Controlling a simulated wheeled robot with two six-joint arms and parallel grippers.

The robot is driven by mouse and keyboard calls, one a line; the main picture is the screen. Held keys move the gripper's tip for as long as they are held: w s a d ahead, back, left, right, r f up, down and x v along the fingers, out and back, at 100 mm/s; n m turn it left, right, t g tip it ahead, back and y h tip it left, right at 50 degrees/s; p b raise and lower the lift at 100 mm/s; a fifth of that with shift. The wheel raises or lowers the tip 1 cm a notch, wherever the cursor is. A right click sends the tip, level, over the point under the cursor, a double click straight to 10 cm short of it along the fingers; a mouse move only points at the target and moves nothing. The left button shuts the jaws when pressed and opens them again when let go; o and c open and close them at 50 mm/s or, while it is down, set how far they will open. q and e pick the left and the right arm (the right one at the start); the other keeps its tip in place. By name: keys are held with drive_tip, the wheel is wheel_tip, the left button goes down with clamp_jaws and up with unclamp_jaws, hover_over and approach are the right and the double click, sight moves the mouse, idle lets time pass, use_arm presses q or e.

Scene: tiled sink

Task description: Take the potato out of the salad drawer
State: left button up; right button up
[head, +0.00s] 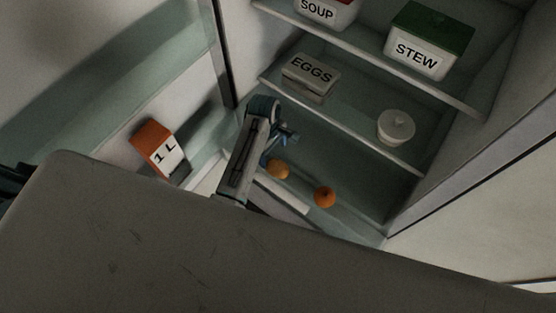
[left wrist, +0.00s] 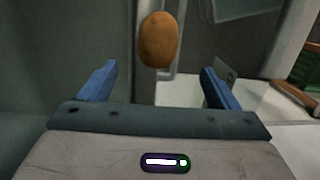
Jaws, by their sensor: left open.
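The potato (head: 279,169), brown and oval, lies low in the open fridge, in the salad drawer (head: 284,194) as far as I can tell. The drawer's pale front edge shows, but much of it is hidden by my arm. My left gripper (head: 287,138) reaches into the fridge just above the potato. In the left wrist view the potato (left wrist: 159,40) is ahead of the open blue fingers (left wrist: 158,78), roughly centred between them and apart from them. The gripper is empty. My right gripper is not in view.
An orange (head: 325,196) lies to the right of the potato. Above are shelves with an EGGS box (head: 311,78), a white lidded pot (head: 396,127), a STEW box (head: 428,40) and a SOUP box (head: 326,12). A 1 L carton (head: 159,148) stands in the door at left.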

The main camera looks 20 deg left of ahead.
sight(277, 165)
use_arm(q)
drive_tip(key=f, duration=0.4)
drive_tip(key=shift+d+p, duration=0.25)
drive_tip(key=shift+p, duration=0.1)
drive_tip(key=f+p, duration=0.1)
drive_tip(key=f, duration=0.1)
drive_tip(key=d+f+p, duration=0.1)
drive_tip(key=f, duration=0.1)
drive_tip(key=shift+s+f, duration=0.15)
drive_tip(key=shift+f, duration=0.45)
drive_tip(key=c, duration=1.1)
drive_tip(key=shift+r, duration=0.1)
drive_tip(key=shift+c, duration=0.2)
